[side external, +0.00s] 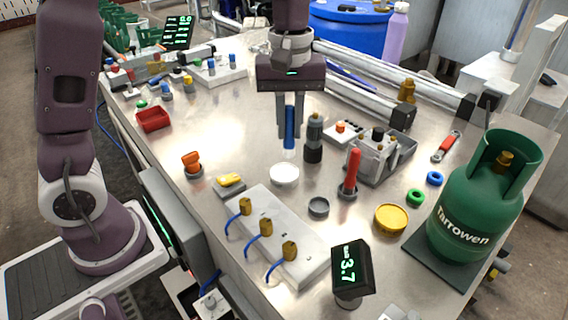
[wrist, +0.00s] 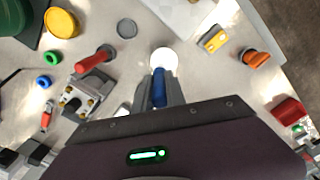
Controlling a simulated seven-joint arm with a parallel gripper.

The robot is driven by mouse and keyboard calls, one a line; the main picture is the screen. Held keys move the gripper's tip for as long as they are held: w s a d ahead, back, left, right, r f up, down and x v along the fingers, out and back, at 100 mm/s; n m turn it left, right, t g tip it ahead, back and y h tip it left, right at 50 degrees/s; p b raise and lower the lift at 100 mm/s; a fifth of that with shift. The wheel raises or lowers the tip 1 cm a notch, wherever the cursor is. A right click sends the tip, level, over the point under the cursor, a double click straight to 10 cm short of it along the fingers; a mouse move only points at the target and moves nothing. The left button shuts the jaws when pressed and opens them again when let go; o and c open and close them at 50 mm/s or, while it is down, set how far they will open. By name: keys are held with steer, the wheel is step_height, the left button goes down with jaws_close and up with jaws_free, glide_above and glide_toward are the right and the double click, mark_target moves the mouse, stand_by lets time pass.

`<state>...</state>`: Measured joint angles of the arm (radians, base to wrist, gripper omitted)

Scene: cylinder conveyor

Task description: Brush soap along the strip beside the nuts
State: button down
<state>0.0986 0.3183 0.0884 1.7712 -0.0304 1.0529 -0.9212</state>
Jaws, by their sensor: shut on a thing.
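My gripper (side external: 290,132) is shut on a blue-handled brush (side external: 290,128), which hangs upright with its pale tip down. In the side view the tip is just above or at the far edge of a round white dish (side external: 284,175); I cannot tell if they touch. The wrist view shows the blue brush (wrist: 159,88) between the fingers, with the white dish (wrist: 163,59) just beyond. A pale grey block (side external: 307,242) stands nearer the side camera, with brass nuts (side external: 266,228) in a row and blue hoses beside them. The wrist view shows only part of this block (wrist: 188,14).
A dark grey bottle (side external: 313,140) stands close right of the brush. A red-handled tool (side external: 351,172), a small grey cup (side external: 319,207) and a yellow dish (side external: 391,218) are to the right. A green gas cylinder (side external: 474,205) and a display (side external: 352,272) stand near the front.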

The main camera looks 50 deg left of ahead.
steer(key=f+m, duration=0.1)
steer(key=m, duration=0.4)
steer(key=d+f+m, duration=0.1)
steer(key=m, duration=0.2)
steer(key=shift+w+f+m, duration=0.25)
steer(key=shift+f+m, duration=0.05)
steer(key=shift+d+f+m, duration=0.1)
steer(key=shift+f+m, duration=0.1)
steer(key=shift+m, duration=0.4)
steer(key=shift+s+r+m, duration=0.1)
steer(key=shift+m, duration=0.4)
steer(key=s+r+m, duration=0.6)
steer(key=s+m, duration=0.2)
steer(key=s, duration=0.2)
steer(key=shift+w+d+f, duration=0.1)
steer(key=shift+w+f, duration=0.05)
steer(key=shift+f, duration=1.45)
steer(key=shift+w+d+f, duration=0.1)
steer(key=shift+f, duration=2.2)
steer(key=shift+d, duration=7.9)
steer(key=shift+a+r, duration=0.1)
steer(key=shift+a, duration=7.9)
step_height(320, 180, up, 8)
